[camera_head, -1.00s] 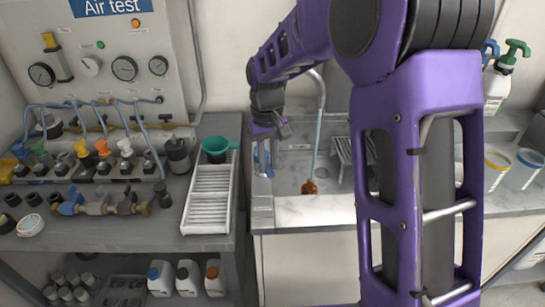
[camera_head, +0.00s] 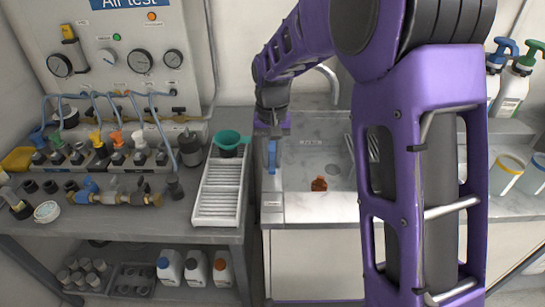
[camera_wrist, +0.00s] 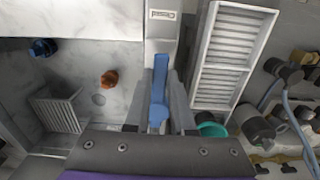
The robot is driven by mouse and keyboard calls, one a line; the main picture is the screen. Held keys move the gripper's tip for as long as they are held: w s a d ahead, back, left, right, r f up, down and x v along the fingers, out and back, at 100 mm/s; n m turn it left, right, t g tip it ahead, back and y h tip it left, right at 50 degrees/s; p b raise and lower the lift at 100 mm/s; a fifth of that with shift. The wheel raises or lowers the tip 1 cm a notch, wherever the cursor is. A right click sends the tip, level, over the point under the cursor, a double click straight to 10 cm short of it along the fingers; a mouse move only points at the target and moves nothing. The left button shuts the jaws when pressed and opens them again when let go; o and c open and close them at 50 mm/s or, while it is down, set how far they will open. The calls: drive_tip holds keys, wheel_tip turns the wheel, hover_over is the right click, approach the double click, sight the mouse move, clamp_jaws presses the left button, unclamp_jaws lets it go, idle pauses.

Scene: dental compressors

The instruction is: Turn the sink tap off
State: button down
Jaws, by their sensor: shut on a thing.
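The sink (camera_head: 300,205) has a pale marbled basin and a curved metal spout (camera_head: 328,74). No water stream shows below the spout. A blue lever (camera_head: 272,153) stands at the sink's left side, beside the white tray. In the wrist view the blue lever (camera_wrist: 159,92) lies lengthwise between my two grey fingers. My gripper (camera_wrist: 163,100) is shut on the lever. In the head view my gripper (camera_head: 271,132) is at the lever's top, partly hidden by my wrist.
An orange-brown object (camera_head: 319,184) lies in the basin. A slatted white tray (camera_head: 219,203) with a green funnel (camera_head: 230,138) is close left. Valves and hoses crowd the left bench. Pump bottles (camera_head: 515,85) stand right.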

sight(272, 163)
drive_tip(key=c, duration=0.8)
unclamp_jaws()
drive_tip(key=shift+o, duration=0.2)
drive_tip(key=shift+r, duration=0.15)
wheel_tip(272, 163, up, 17)
drive_tip(key=p, duration=0.2)
drive_tip(key=shift+r, duration=0.1)
